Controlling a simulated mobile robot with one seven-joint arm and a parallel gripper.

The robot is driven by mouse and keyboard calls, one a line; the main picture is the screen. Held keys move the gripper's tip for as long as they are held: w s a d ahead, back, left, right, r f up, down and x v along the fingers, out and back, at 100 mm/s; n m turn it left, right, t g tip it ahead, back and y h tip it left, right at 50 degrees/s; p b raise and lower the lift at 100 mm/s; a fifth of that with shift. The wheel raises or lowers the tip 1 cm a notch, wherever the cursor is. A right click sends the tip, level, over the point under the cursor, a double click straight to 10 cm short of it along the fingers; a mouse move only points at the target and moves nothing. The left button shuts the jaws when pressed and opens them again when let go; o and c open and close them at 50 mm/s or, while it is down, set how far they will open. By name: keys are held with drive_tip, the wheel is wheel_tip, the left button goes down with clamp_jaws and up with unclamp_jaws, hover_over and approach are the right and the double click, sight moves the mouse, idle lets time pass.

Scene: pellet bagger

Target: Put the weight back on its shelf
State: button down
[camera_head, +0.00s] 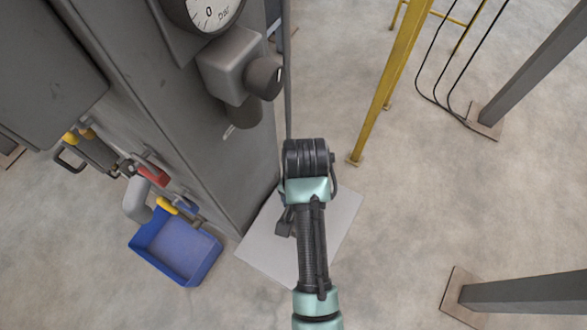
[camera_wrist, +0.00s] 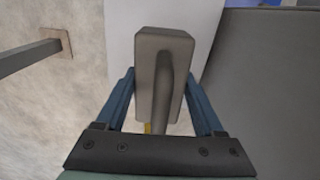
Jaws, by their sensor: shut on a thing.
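The weight (camera_wrist: 146,52) is a grey-brown block with a raised bar handle, seen in the wrist view. My gripper (camera_wrist: 162,85) has its blue fingers on either side of it and is shut on it. In the head view my arm's dark wrist joint is near the middle, and it hides the fingers and most or all of the weight. A pale flat panel (camera_head: 262,243) lies below my arm, at the foot of the grey machine; it also shows behind the weight in the wrist view (camera_wrist: 122,30). I cannot tell which surface is the weight's shelf.
The grey machine column (camera_head: 165,110) stands close left of my arm, with a gauge (camera_head: 208,10) and a protruding knob (camera_head: 265,77). A blue bin (camera_head: 178,250) is at lower left. A yellow post (camera_head: 395,80) and grey legs (camera_head: 530,75) stand right. Floor between them is clear.

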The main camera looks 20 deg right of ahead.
wheel_tip(320, 180, down, 5)
drive_tip(key=shift+s+d+r, duration=0.15)
drive_tip(key=shift+r, duration=0.05)
drive_tip(key=shift+f, duration=2.5)
drive_tip(key=shift+f, duration=0.1)
drive_tip(key=shift+c, duration=1.8)
unclamp_jaws()
drive_tip(key=shift+f, duration=0.1)
drive_tip(key=o, duration=0.4)
drive_tip(key=shift+c, duration=0.2)
